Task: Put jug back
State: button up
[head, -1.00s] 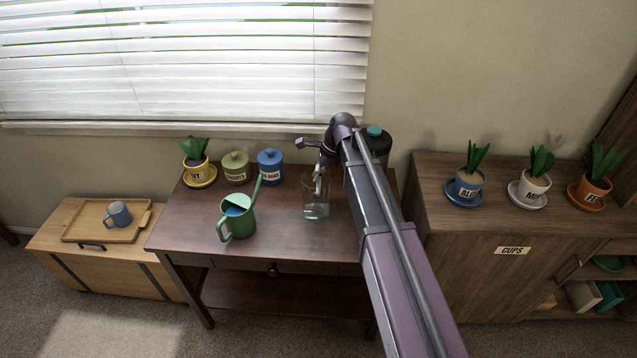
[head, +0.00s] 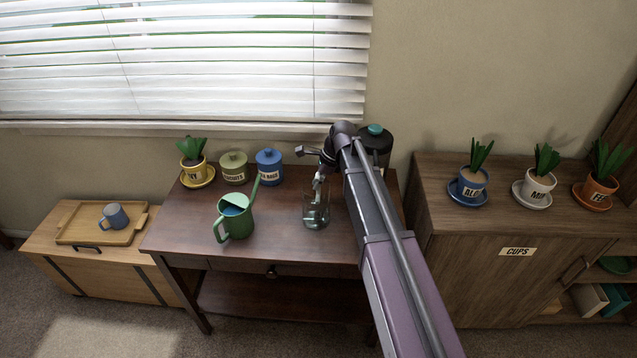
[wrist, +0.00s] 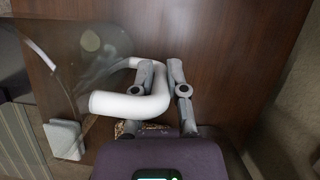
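The clear glass jug (head: 316,218) is at the right part of the dark wooden table, in front of my arm's end. In the wrist view its clear body (wrist: 85,60) fills the upper left, and its white handle (wrist: 132,105) curves between my fingers. My gripper (head: 319,183) is at the jug's upper side. In the wrist view my gripper (wrist: 161,70) has one finger on each side of the handle, closed on it. I cannot tell whether the jug's base touches the table.
On the dark table (head: 185,225) stand a green watering can (head: 236,222), a potted plant (head: 194,172), a green canister (head: 233,168), a blue canister (head: 269,168) and a dark jar (head: 376,150). A tray (head: 82,236) with a mug (head: 116,216) is left; a CUPS cabinet (head: 470,260) is right.

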jog(key=o, duration=0.4)
jog(key=shift+r, duration=0.2)
jog(key=p+v, duration=0.2)
jog(key=shift+r+p, duration=0.2)
jog(key=shift+p, duration=0.1)
jog(key=p+v, duration=0.8)
jog(key=v, duration=0.1)
jog(key=shift+d+r+p, duration=0.15)
jog(key=shift+r+p, duration=0.1)
jog(key=shift+p, duration=0.15)
jog(key=shift+s, duration=0.1)
dwell(0.5)
jog(key=s+d+n+h, duration=0.2)
jog(key=s+d+n, duration=0.5)
jog(key=s, duration=0.3)
jog(key=s+d+f+n+h, duration=0.1)
jog(key=s+d+n+h, duration=0.1)
jog(key=s+d+n, duration=0.6)
jog(key=shift+s+f+n+t+h, duration=0.35)
jog(key=shift+s+n, duration=0.35)
jog(key=shift+s, duration=1.1)
jog(key=shift+r, duration=0.1)
